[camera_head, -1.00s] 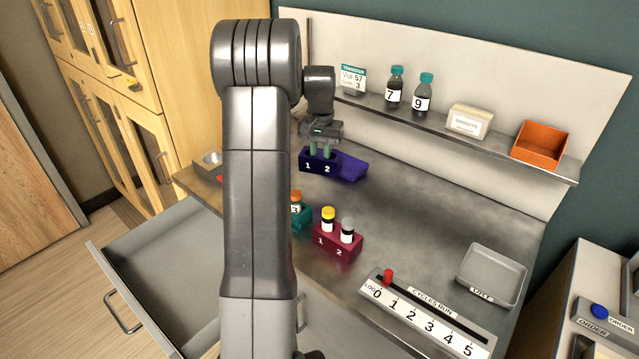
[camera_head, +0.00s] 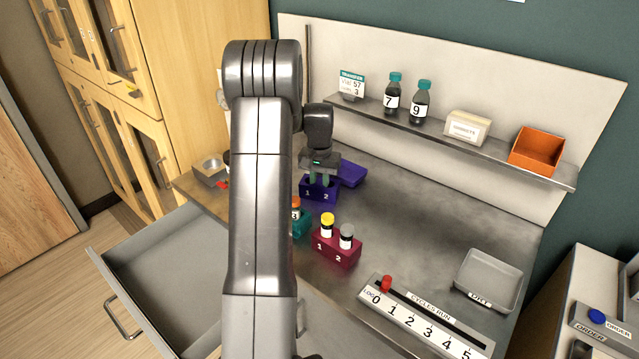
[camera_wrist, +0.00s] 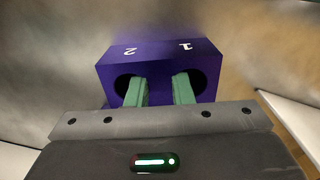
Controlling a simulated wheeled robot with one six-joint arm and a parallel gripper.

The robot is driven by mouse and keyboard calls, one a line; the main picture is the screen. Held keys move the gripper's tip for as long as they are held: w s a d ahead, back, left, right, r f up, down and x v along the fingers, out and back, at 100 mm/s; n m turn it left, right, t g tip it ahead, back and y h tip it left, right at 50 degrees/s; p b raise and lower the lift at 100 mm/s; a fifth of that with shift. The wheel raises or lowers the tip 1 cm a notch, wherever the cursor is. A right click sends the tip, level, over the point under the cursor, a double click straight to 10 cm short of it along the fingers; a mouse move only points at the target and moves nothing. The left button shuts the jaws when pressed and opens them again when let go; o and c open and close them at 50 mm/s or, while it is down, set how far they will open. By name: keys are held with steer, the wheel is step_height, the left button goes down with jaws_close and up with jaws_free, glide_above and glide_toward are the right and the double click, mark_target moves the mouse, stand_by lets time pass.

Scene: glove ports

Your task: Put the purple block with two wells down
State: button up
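The purple block with two wells (camera_head: 320,193) is upright near the back left of the grey counter, its numbers 1 and 2 facing front. My gripper (camera_head: 319,179) is over it, with one green finger in each well. In the wrist view the fingers (camera_wrist: 159,90) close on the wall between the wells of the block (camera_wrist: 160,55). I cannot tell whether the block's underside touches the counter. A flat dark purple piece (camera_head: 352,173) lies just behind and to the right of the block.
A teal block (camera_head: 301,224) with an orange-capped vial stands close in front. A crimson block (camera_head: 337,249) holds yellow-capped and grey-capped vials. A metal dish (camera_head: 210,170) is left, a grey tray (camera_head: 490,280) right. The counter's middle right is clear.

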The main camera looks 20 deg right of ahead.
mark_target(320, 183)
steer(key=o, duration=0.4)
steer(key=shift+r, duration=0.15)
step_height(320, 183, up, 12)
steer(key=shift+b, duration=0.45)
steer(key=shift+s, duration=0.15)
